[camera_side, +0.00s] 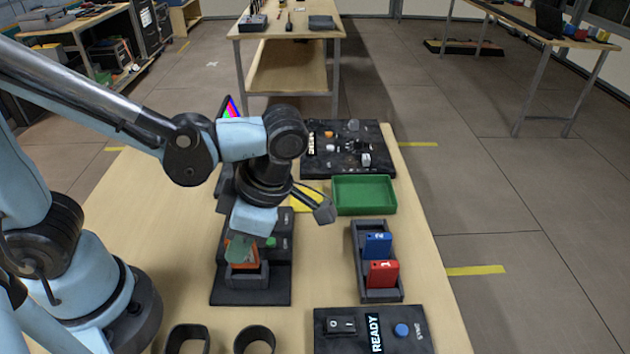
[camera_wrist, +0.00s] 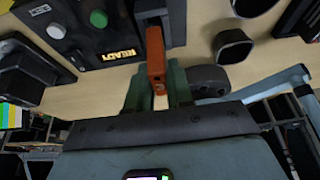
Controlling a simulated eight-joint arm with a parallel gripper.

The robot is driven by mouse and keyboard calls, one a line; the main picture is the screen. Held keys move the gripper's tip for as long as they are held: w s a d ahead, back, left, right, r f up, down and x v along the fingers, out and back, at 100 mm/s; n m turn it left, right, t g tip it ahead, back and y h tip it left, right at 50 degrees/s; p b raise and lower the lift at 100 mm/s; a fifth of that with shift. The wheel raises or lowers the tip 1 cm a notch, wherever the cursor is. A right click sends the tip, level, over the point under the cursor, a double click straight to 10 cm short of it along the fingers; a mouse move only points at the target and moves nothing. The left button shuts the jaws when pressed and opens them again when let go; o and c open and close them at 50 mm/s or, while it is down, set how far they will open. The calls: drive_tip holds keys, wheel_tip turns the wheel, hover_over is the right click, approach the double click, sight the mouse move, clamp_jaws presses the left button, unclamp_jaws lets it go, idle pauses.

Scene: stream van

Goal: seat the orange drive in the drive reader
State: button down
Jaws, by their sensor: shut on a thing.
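The orange drive (camera_side: 253,253) is held in my gripper (camera_side: 242,250), which is shut on it. In the wrist view the orange drive (camera_wrist: 156,60) stands between the two green fingers (camera_wrist: 160,92). The drive reader (camera_side: 226,290) is a black unit with a grey slot block (camera_side: 262,281) at its near end. The drive is over or partly in that block; its lower end is hidden, so I cannot tell how deep it sits. In the wrist view the reader (camera_wrist: 120,38) shows a green button and a READY label.
Right of the reader, a dark rack (camera_side: 364,290) holds a blue drive (camera_side: 377,245) and a red drive (camera_side: 383,273). A green tray (camera_side: 364,208) lies behind it. A READY switch panel (camera_side: 350,345) and two dark cups (camera_side: 254,341) stand at the front.

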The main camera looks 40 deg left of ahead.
sight(247, 265)
drive_tip(key=shift+f, duration=1.95)
drive_tip(key=c, duration=0.9)
unclamp_jaws()
drive_tip(key=shift+r, duration=0.1)
drive_tip(key=v, duration=1.2)
drive_tip(key=w+a+m+t+h, duration=0.1)
drive_tip(key=a+m+t, duration=0.2)
drive_tip(key=m, duration=0.6)
drive_tip(key=w+a+f+m+t+h, duration=0.1)
drive_tip(key=a+m+t, duration=0.3)
drive_tip(key=m, duration=0.5)
drive_tip(key=w+a+m+t+h, duration=0.1)
drive_tip(key=w+a+m+t, duration=0.2)
drive_tip(key=a+m, duration=0.3)
drive_tip(key=shift+w+f+m, duration=0.15)
drive_tip(key=shift+m, duration=0.6)
drive_tip(key=shift+w+f+m, duration=0.1)
drive_tip(key=shift+f+m, duration=0.05)
drive_tip(key=shift+m, duration=0.6)
